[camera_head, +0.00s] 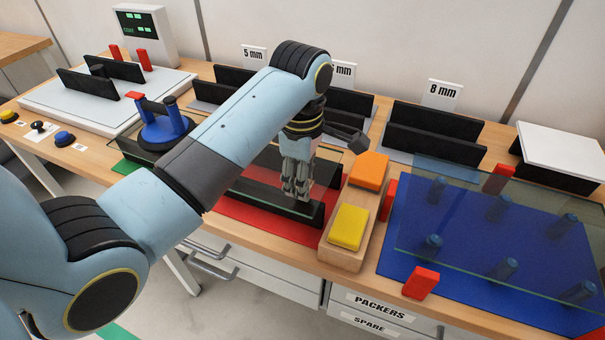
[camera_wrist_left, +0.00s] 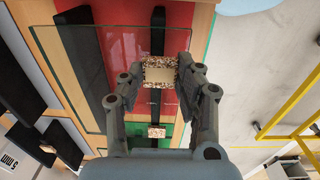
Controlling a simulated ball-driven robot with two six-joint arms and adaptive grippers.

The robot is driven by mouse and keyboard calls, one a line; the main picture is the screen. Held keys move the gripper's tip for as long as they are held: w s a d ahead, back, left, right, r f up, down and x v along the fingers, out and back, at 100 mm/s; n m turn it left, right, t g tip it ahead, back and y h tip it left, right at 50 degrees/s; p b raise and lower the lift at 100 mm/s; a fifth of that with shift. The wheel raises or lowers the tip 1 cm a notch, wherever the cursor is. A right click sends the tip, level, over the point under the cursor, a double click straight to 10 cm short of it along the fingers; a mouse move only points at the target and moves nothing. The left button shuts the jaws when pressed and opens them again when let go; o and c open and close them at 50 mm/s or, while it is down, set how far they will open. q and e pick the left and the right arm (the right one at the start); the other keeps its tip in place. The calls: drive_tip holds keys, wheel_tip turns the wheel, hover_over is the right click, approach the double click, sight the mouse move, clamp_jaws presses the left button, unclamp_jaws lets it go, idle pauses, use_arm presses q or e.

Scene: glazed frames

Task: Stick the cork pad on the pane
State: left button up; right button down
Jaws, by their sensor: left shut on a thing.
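My left gripper (camera_head: 297,195) is low over the red mat (camera_head: 262,222). In the left wrist view the left gripper (camera_wrist_left: 160,72) is shut on a speckled cork pad (camera_wrist_left: 159,77), which lies between its fingertips. A clear glass pane (camera_wrist_left: 80,60) with a green edge spans the area under the fingers. I cannot tell whether the held pad touches the glass. A second cork piece (camera_wrist_left: 157,131) shows nearer the wrist, in line with a dark bar under the pane. The held pad cannot be made out in the head view. My right gripper is out of view.
A wooden tray (camera_head: 337,252) with orange (camera_head: 369,170) and yellow (camera_head: 348,227) blocks stands close to the right. A larger glass sheet rests on posts over a blue mat (camera_head: 398,278). A blue suction lifter (camera_head: 165,130) stands left. Black racks (camera_head: 433,140) line the back.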

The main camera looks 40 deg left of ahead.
use_arm(q)
drive_tip(key=shift+f, duration=0.1)
idle(0.6)
drive_tip(key=shift+f+b, duration=0.3)
drive_tip(key=shift+f, duration=0.75)
drive_tip(key=shift+f, duration=0.35)
drive_tip(key=o, duration=0.7)
wheel_tip(320, 180, up, 8)
drive_tip(key=shift+s+f, duration=0.1)
drive_tip(key=shift+f, duration=0.15)
